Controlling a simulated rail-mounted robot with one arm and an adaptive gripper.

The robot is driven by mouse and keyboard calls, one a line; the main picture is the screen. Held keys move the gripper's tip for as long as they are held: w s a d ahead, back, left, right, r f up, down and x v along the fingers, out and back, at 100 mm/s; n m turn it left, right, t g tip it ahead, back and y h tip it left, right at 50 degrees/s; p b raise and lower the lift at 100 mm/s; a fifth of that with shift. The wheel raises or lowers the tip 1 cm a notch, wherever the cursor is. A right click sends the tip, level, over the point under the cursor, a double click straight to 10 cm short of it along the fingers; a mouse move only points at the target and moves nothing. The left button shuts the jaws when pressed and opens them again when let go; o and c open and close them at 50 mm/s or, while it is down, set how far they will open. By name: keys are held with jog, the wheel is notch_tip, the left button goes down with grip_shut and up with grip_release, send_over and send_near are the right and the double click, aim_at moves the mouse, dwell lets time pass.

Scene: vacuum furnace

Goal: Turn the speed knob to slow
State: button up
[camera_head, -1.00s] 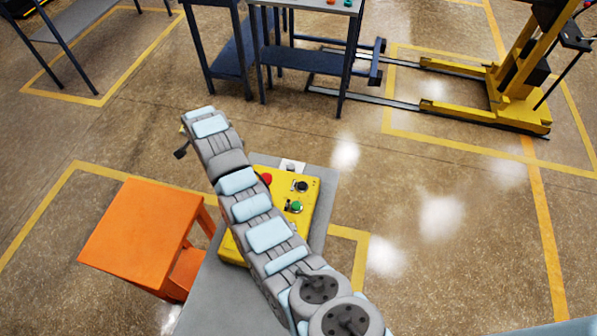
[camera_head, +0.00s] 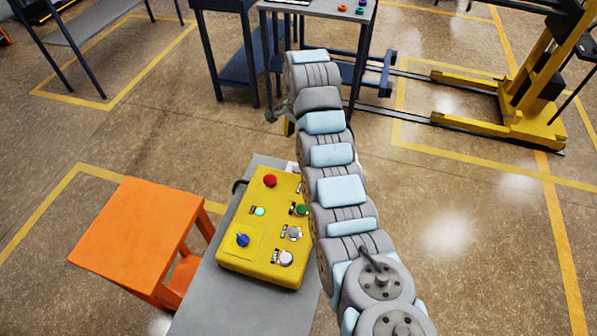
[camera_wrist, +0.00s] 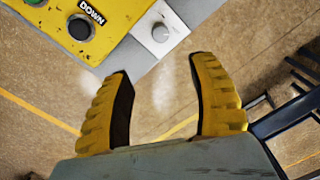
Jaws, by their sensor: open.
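The likely speed knob is a small pale round knob (camera_wrist: 160,32) on a light plate (camera_wrist: 155,14) in the wrist view. It sits beside the yellow control box (camera_wrist: 105,45), which has a DOWN label near a dark knob (camera_wrist: 80,27). My gripper (camera_wrist: 163,66) has two yellow fingers spread wide, with nothing between them. The fingertips are just below the pale knob in the picture, apart from it. In the head view the yellow control box (camera_head: 230,258) is partly covered by my arm, and the pale knob and its pointer cannot be made out.
The box lies on a grey table (camera_head: 190,310) and carries a red button (camera_head: 270,180), a blue knob (camera_head: 243,240) and several other controls. An orange stool (camera_head: 135,232) stands left. A workbench (camera_head: 320,8) and a yellow lift (camera_head: 540,70) stand behind. Floor right of my arm is clear.

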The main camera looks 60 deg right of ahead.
aim_at(297, 169)
jog(key=f, duration=0.5)
jog(key=f+b, duration=0.1)
jog(key=f, duration=0.4)
jog(key=f+b, duration=0.1)
jog(key=f, duration=0.4)
jog(key=shift+w+d+f, duration=0.1)
jog(key=shift+w+f, duration=0.05)
jog(key=shift+w, duration=0.15)
grip_shut()
